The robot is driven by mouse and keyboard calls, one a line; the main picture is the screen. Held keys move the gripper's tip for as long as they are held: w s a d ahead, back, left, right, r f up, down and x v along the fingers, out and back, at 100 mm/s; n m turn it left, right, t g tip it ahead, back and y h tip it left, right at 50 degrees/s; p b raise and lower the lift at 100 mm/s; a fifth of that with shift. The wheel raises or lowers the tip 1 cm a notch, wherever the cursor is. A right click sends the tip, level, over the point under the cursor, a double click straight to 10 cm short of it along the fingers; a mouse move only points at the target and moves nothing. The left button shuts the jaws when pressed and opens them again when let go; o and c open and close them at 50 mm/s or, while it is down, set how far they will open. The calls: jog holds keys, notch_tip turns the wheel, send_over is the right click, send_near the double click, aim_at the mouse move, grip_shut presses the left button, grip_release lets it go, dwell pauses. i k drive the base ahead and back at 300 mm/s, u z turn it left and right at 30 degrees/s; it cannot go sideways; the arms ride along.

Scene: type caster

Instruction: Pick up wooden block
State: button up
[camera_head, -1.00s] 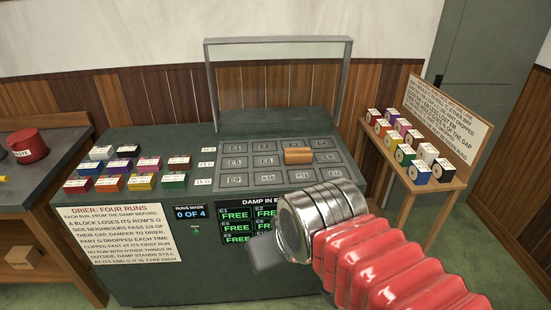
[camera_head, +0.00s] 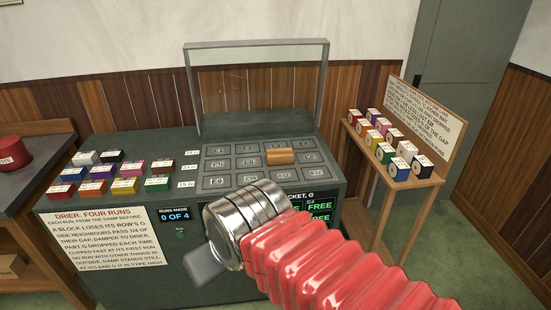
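A plain wooden block (camera_head: 281,156) lies on the grid of dark labelled pockets (camera_head: 219,164) in the top of the green drier. It hides part of the pockets under it. My gripper (camera_head: 205,262) is at the lower middle, in front of the drier and nearer to me than the block. Its grey end is blurred and partly hidden behind the silver wrist and red sleeve, so I cannot see its fingers clearly. It is well apart from the block.
A clear framed lid (camera_head: 257,88) stands open behind the pockets. Several coloured blocks (camera_head: 125,185) sit in rows left of them. A wooden stand (camera_head: 408,190) with several coloured rolls is at right. A red pot (camera_head: 12,152) is on the left bench. Green floor shows at right.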

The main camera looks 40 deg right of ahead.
aim_at(279, 156)
jog(key=z, duration=0.1)
jog(key=i, duration=1)
jog(key=u, duration=0.1)
